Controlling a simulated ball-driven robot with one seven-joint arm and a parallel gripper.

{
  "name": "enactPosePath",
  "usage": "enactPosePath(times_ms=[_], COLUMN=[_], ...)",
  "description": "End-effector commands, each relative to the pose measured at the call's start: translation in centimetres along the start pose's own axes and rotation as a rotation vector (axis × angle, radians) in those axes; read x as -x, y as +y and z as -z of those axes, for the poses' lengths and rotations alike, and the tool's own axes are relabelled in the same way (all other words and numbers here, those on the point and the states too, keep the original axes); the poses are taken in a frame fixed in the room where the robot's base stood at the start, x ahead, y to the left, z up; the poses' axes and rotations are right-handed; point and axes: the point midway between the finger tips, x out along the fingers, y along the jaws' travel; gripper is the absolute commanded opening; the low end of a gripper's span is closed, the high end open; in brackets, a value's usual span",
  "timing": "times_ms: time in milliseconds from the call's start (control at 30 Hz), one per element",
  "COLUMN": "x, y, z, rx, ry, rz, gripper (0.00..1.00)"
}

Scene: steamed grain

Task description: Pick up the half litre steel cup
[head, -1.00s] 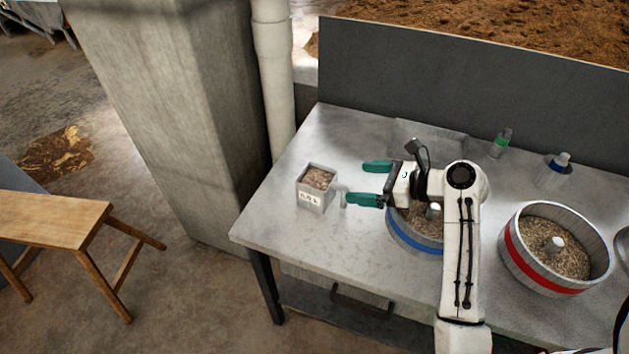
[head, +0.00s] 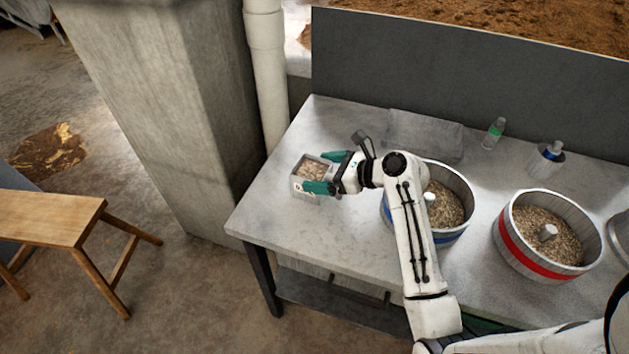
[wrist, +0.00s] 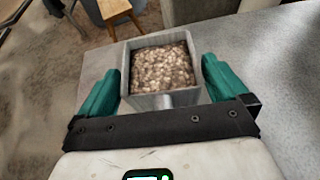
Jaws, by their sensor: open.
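The steel cup (head: 299,185) is a square, open metal box filled with grain, standing on the left part of the steel table. In the wrist view the cup (wrist: 127,80) lies ahead, between the teal fingers, with its handle (wrist: 182,98) on the side facing my gripper. My gripper (head: 318,171) is open, with one finger on each side of the cup. In the wrist view my gripper (wrist: 160,70) shows narrow gaps beside the cup, so the fingers look apart from its walls. The fingers partly hide the cup in the head view.
A blue-banded tub of grain (head: 459,236) stands right of the cup, partly behind my arm. A red-banded tub (head: 520,254) is farther right. A bottle (head: 493,133) and a small container (head: 546,163) stand at the back. The table's (head: 275,228) front left is bare.

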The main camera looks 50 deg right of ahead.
Motion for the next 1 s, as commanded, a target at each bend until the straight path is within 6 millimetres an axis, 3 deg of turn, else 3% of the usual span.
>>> enactPosePath(times_ms=[67,167,1000], x=[0.01,0.02,0.06], y=[0.00,0.01,0.00], z=[-0.01,-0.02,-0.03], rx=[0.000,0.000,0.000], ry=[0.000,0.000,-0.001], rz=[0.000,0.000,0.000], gripper=[1.00,0.92,0.12])
